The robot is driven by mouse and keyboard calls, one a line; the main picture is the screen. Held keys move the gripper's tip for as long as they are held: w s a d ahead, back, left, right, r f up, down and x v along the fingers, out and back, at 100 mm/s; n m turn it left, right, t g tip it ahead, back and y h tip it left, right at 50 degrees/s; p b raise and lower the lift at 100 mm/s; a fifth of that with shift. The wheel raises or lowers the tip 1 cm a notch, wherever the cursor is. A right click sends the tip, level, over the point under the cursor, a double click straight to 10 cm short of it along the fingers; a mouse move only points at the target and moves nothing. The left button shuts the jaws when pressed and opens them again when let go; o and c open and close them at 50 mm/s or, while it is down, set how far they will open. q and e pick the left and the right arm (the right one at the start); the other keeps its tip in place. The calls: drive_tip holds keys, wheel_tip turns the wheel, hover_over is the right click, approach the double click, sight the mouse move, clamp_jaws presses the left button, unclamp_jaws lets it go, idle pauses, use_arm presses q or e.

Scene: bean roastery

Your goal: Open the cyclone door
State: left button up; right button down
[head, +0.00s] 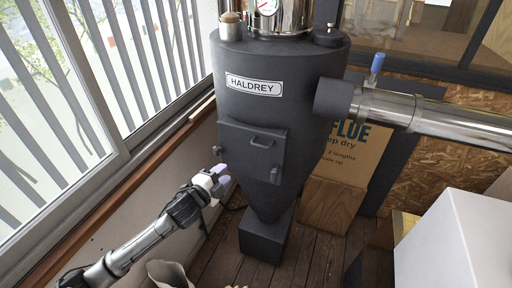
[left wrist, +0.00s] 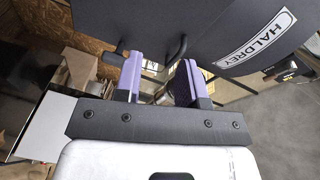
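The cyclone (head: 222,98) is a dark grey cone-bottomed vessel with a white HALDREY label (head: 253,85). Its square door (head: 240,140) sits below the label and looks shut. The door has a dark bar handle (head: 262,142) near its top and a small dark latch-like part (head: 276,176) at its lower right. My left gripper (head: 222,174) is just left of the door's lower part, apart from the handle. In the left wrist view its purple fingers (left wrist: 158,80) are spread with an empty gap. A dark handle (left wrist: 180,47) shows beyond the fingertips there. My right gripper is out of view.
A shiny duct (head: 440,118) with a blue-handled part (head: 377,64) runs right from the cyclone. A cardboard FLUE box (head: 350,155) stands behind it. A white block (head: 455,240) fills the lower right. A window sill (head: 120,190) borders the left.

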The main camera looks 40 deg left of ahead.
sight(261, 146)
use_arm(q)
drive_tip(key=d+r+m+t+h, duration=0.3)
drive_tip(key=m+h, duration=0.1)
drive_tip(key=m, duration=0.2)
drive_tip(key=p+x, duration=0.3)
drive_tip(key=x, duration=1.1)
drive_tip(key=shift+d+f, duration=0.1)
clamp_jaws()
